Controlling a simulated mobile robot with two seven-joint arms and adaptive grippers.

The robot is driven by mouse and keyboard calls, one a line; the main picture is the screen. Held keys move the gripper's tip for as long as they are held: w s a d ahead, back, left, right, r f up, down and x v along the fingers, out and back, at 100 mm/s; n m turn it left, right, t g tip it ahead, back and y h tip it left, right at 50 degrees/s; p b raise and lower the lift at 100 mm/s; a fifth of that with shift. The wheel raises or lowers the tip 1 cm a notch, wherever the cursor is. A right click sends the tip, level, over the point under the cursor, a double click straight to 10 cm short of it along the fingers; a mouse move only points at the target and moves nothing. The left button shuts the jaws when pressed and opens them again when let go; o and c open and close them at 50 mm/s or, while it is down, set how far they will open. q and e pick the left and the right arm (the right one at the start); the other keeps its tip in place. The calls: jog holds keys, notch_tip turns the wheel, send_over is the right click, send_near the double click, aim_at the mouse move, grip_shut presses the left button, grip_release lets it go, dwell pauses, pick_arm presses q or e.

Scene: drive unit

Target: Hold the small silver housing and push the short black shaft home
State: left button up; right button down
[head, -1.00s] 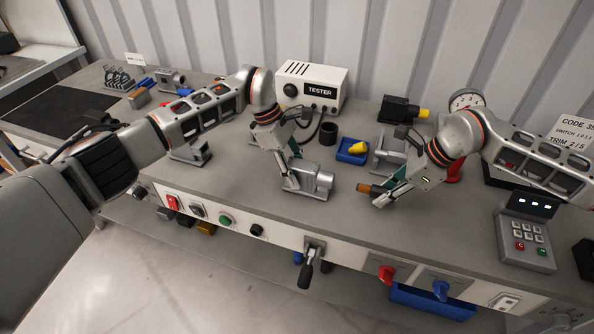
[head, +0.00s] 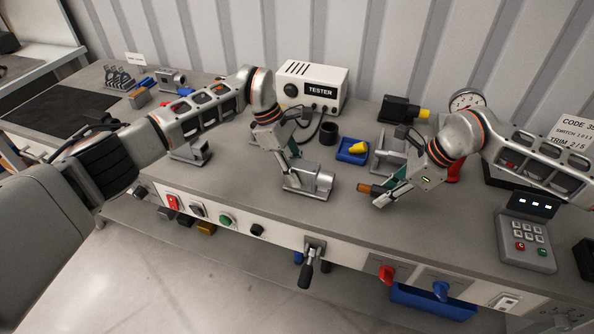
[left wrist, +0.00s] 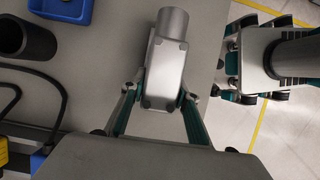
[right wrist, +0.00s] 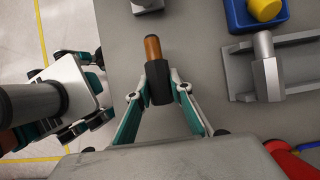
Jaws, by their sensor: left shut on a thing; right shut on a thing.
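The small silver housing (head: 318,180) is at the bench's front edge, its round end facing right. My left gripper (head: 297,166) is shut on it. In the left wrist view the housing (left wrist: 163,70) sits between the two fingers, its cylindrical end pointing away. My right gripper (head: 383,196) is shut on the short black shaft (right wrist: 159,86). The shaft's copper-brown end (head: 364,188) points left toward the housing. A gap of bare bench separates the shaft tip from the housing. The housing's end (right wrist: 147,6) shows at the top of the right wrist view.
Behind the grippers are a blue tray (head: 343,157) with a yellow part, a black cup (head: 328,134) and a grey fixture (head: 388,156). A tester box (head: 312,84) stands at the back. Switches and a lever (head: 306,270) line the front panel. A keypad (head: 525,243) stands right.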

aim_at(366, 189)
jog(key=shift+a, duration=0.15)
dwell(0.4)
jog(key=shift+w+a+f, duration=0.1)
jog(key=shift+w+a, duration=0.15)
jog(key=shift+a, duration=0.5)
jog(key=shift+w+a+r, duration=0.1)
jog(key=shift+w+a, duration=0.1)
jog(key=shift+a, duration=0.5)
jog(key=shift+w+a+f, duration=0.1)
jog(key=shift+w+a, duration=0.15)
jog(key=shift+a, duration=0.5)
jog(key=shift+w+a, duration=0.15)
jog(key=shift+a, duration=0.25)
jog(key=shift+w+a, duration=0.25)
jog(key=shift+a, duration=0.65)
jog(key=shift+w+a, duration=0.2)
jog(key=shift+a, duration=0.7)
dwell(0.5)
jog(key=shift+d, duration=0.2)
jog(key=shift+s+d, duration=0.25)
jog(key=shift+d, duration=0.5)
jog(key=shift+s+d, duration=0.2)
jog(key=shift+d, duration=0.55)
jog(key=shift+s+d, duration=0.25)
jog(key=shift+d, duration=0.5)
jog(key=shift+w+a, duration=0.1)
jog(key=shift+a, duration=0.1)
